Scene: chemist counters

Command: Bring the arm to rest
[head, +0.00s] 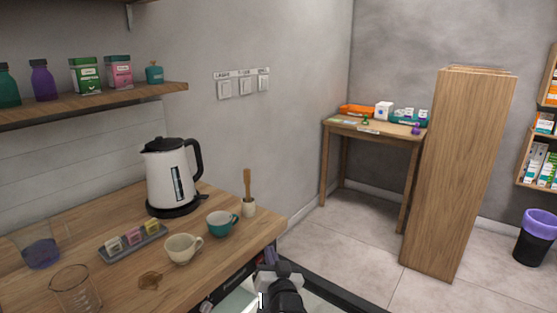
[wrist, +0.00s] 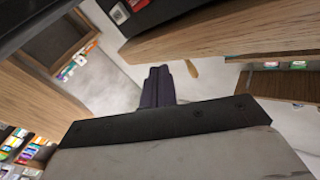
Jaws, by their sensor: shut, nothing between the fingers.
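My gripper (wrist: 158,72) shows in the wrist view as two dark fingers pressed together, shut and empty. Beyond the fingertips is pale floor or wall, and a wooden edge lies above them. In the head view part of my dark arm (head: 283,287) shows at the bottom, beside the right front edge of the wooden counter (head: 215,277). The fingers cannot be made out there.
The counter holds a kettle (head: 172,180), a teal cup (head: 221,224), a cream cup (head: 183,249), a small tray (head: 134,244) and a glass beaker (head: 75,290). A tall wooden cabinet (head: 458,175) and a bin (head: 537,237) stand right.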

